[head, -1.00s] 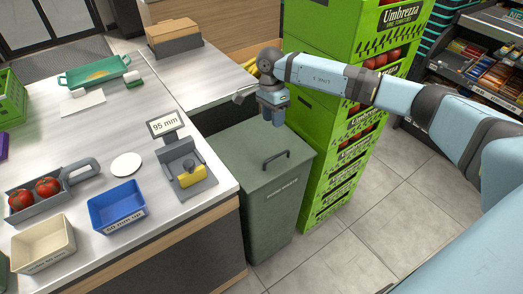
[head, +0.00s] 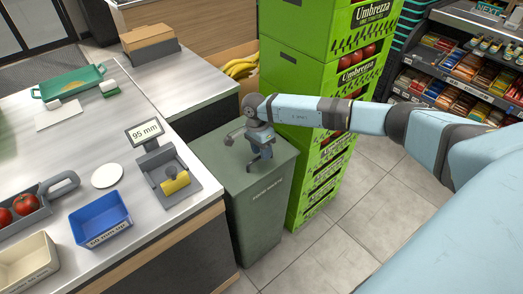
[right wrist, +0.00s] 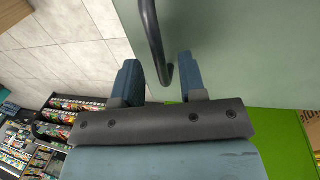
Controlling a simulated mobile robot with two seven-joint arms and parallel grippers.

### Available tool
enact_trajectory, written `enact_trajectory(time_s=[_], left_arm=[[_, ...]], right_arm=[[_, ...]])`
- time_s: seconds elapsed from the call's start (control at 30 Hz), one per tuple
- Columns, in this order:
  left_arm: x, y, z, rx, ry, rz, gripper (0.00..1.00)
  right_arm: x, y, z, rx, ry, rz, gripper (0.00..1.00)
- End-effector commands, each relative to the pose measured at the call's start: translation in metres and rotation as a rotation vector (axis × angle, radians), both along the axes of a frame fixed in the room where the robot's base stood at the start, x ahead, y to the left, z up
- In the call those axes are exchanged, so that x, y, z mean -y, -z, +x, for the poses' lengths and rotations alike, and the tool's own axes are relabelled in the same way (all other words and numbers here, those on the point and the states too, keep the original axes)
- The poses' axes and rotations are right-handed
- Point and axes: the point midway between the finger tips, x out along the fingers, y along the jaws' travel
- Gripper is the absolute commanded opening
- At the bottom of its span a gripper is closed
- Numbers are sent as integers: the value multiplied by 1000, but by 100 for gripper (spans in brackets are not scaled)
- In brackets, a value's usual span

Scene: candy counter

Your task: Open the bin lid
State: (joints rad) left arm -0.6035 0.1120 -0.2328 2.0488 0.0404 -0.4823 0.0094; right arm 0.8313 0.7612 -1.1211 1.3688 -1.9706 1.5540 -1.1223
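The grey-green food waste bin (head: 257,215) stands beside the counter, its flat lid (head: 213,167) shut. My right gripper (head: 259,162) is over the lid, at its handle, pointing down. In the right wrist view the dark bar handle (right wrist: 153,35) runs between the two blue fingers of my right gripper (right wrist: 158,68). In the head view the gripper mostly hides the handle. My left gripper is not in view.
Stacked green crates (head: 305,75) stand right behind the bin. The floor (head: 345,225) to the right is clear.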

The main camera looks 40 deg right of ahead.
Motion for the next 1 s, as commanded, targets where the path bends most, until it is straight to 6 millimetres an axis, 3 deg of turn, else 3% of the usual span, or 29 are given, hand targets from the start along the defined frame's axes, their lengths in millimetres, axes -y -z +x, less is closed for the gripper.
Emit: enact_trajectory(time_s=[0.3,0.47,0.77,1.0], left_arm=[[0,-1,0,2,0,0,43],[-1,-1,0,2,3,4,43],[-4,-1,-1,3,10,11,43],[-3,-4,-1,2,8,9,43]], right_arm=[[0,2,0,1,0,0,36],[0,2,0,1,0,0,0],[0,-1,0,1,0,1,0],[-1,-23,7,6,-1,2,0]])
